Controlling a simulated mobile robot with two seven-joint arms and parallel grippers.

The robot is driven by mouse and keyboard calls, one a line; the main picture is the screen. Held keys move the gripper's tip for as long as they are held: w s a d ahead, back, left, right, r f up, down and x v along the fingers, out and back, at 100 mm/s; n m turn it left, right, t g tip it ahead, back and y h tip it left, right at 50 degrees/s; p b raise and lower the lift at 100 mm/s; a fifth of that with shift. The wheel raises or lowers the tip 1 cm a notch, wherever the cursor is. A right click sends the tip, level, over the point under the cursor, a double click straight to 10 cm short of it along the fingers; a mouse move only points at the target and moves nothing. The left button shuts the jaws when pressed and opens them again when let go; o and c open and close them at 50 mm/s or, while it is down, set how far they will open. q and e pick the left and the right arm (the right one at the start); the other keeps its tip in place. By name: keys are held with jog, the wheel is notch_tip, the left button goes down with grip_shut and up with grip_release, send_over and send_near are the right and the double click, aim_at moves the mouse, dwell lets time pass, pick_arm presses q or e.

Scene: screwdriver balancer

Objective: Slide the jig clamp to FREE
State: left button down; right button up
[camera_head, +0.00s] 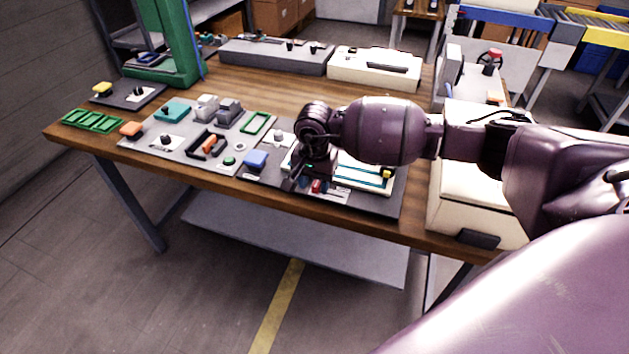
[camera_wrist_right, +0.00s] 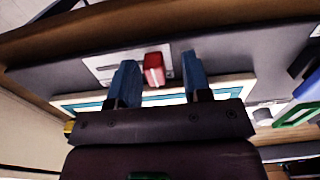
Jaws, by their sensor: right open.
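The jig clamp shows as a small red slider block (camera_wrist_right: 153,68) on a pale plate (camera_wrist_right: 103,66) in the right wrist view. It also shows as a red spot (camera_head: 316,186) near the table's front edge in the head view. My right gripper (camera_wrist_right: 158,60) is open, with one blue finger on each side of the red block and visible gaps to it. In the head view this gripper (camera_head: 302,184) points down over the dark board. It hides part of the cream jig with teal lines (camera_head: 362,172). The clamp's lettering is too small to read. My left gripper is not in view.
A grey panel (camera_head: 185,150) with several buttons, blocks and switches lies to the left. A yellow piece (camera_head: 387,174) is on the jig's right. A white cabinet (camera_head: 455,200) stands at the table's right end.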

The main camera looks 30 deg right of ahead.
aim_at(314, 183)
notch_tip(314, 183, up, 11)
jog(key=shift+p, duration=0.35)
jog(key=shift+f, duration=0.15)
dwell(0.4)
